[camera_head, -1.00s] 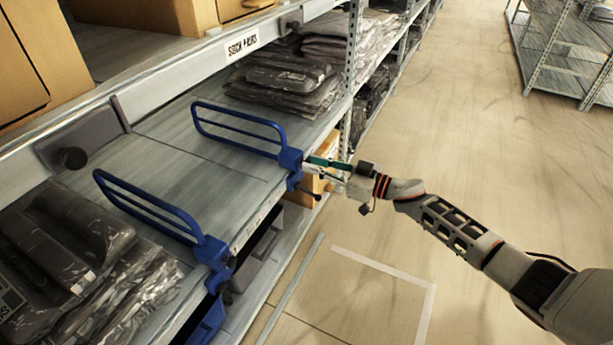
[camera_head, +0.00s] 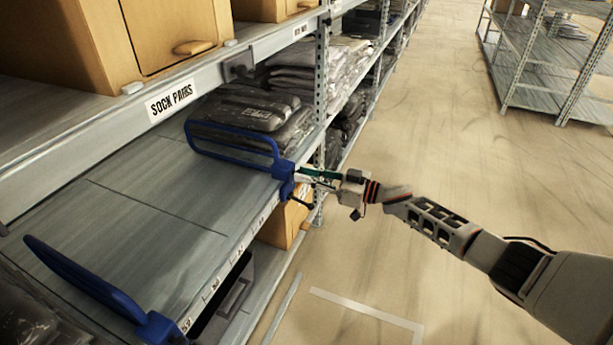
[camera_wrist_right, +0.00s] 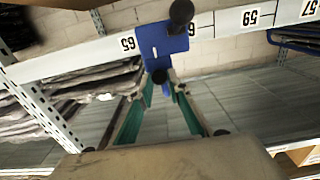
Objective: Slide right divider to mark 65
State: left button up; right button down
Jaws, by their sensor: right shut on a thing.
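The right divider (camera_head: 232,146) is a blue wire loop standing upright on the grey shelf, with a blue clamp (camera_head: 283,171) at the shelf's front edge. My right gripper (camera_head: 303,176) reaches in from the aisle and is shut on the right divider's clamp. In the right wrist view, its green fingers (camera_wrist_right: 162,86) meet at the blue bracket (camera_wrist_right: 163,45), which has a black knob. Upside-down number labels run along the edge there; one reads 59 (camera_wrist_right: 250,18). The label beside the bracket (camera_wrist_right: 127,43) is hard to read. My left gripper is out of view.
The left blue divider (camera_head: 85,279) stands nearer, at the lower left. Bagged dark garments (camera_head: 245,108) lie beyond the right divider, near an upright post (camera_head: 320,85). A board labelled SOCK PAIRS (camera_head: 170,100) runs above. The shelf between the dividers is bare.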

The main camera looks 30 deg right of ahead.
jog(key=shift+w+d, duration=0.1)
jog(key=shift+d, duration=0.2)
jog(key=c, duration=1.9)
grip_release()
jog(key=shift+w, duration=0.1)
jog(key=v, duration=1.2)
jog(key=shift+r, duration=0.1)
